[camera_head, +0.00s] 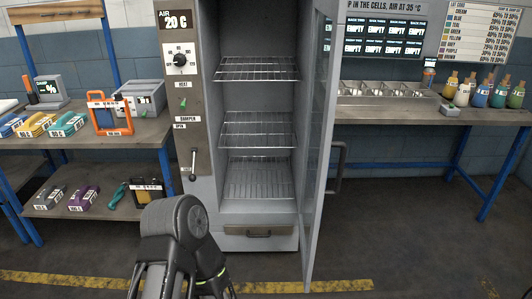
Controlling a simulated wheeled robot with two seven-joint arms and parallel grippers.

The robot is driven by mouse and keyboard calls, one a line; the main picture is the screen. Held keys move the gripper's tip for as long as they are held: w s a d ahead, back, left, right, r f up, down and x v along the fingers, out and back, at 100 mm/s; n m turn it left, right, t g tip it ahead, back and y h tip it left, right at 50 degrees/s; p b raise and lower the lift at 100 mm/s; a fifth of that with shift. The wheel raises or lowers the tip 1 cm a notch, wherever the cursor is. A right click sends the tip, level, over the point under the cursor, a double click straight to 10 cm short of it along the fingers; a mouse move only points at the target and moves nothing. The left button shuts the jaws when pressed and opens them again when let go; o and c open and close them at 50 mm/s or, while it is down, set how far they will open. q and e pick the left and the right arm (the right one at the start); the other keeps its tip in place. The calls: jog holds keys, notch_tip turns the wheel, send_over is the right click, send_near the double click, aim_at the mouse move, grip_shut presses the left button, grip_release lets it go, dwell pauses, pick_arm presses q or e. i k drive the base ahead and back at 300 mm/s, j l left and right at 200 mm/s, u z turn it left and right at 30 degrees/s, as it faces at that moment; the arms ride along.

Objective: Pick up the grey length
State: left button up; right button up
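A grey folded length (48,197) with a white label lies on the lower shelf of the left bench, at its left end. A purple length (83,198) lies just right of it. A dark arm part of mine rises from the bottom edge, left of centre, in front of the cabinet and well to the right of the grey length. No gripper fingers can be made out on it. Nothing covers the grey length.
The left bench's upper top (140,134) holds blue, yellow and green lengths, an orange frame and instruments. A tall cabinet (203,120) stands open with wire racks; its door (318,150) juts forward. Several dye bottles stand on the right bench (500,116). Floor at right is clear.

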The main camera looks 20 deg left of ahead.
aim_at(49, 197)
jog(key=l+u, duration=1.1)
jog(key=l, duration=0.15)
jog(key=k+l, duration=0.1)
jog(key=l, duration=0.35)
jog(key=k+l+u, duration=0.1)
jog(key=l, duration=0.35)
jog(key=u, duration=1.2)
jog(key=i+j+u, duration=0.3)
jog(key=i, duration=0.8)
jog(key=i+u, duration=0.35)
jog(key=i, duration=0.75)
jog(key=i+j+z, duration=0.1)
jog(key=i+z, duration=0.2)
jog(key=i, duration=0.2)
jog(key=i+j+z, duration=0.2)
jog(key=i+z, duration=0.15)
jog(key=i, duration=0.15)
jog(key=i+j+z, duration=0.5)
jog(key=z, duration=0.15)
jog(key=i+j+z, duration=0.45)
jog(key=j+z, duration=0.2)
jog(key=i+j+z, duration=0.15)
jog(key=j+z, duration=0.15)
jog(key=i+j+z, duration=0.1)
jog(key=j+z, duration=0.25)
jog(key=j, duration=0.15)
jog(key=j+z, duration=0.3)
jog(key=i+j, duration=0.05)
jog(key=j, duration=0.05)
